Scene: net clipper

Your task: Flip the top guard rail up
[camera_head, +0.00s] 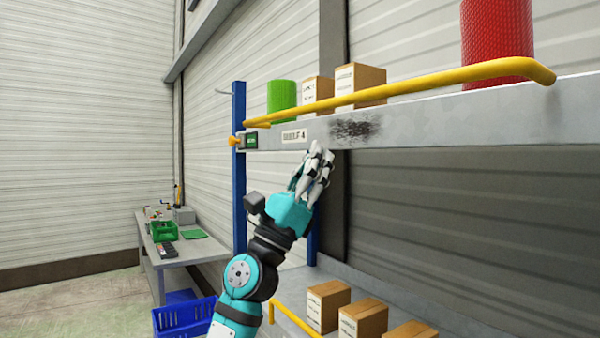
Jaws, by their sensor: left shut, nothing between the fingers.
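The yellow top guard rail (400,84) runs along the front of the upper shelf (430,118). It stands a little above the shelf's front edge, and its bent right end is at the upper right. My left gripper (322,150) is shut and empty. It points up, just below the shelf's front face, under the label and the dark scuffed patch. It appears apart from the rail; whether it touches the shelf I cannot tell. My right gripper is not in view.
A green roll (281,97), two cartons (360,84) and a red roll (497,40) stand behind the rail. A lower shelf holds cartons (328,306) behind another yellow rail (294,316). A workbench (190,249) and blue crate (182,318) are at left.

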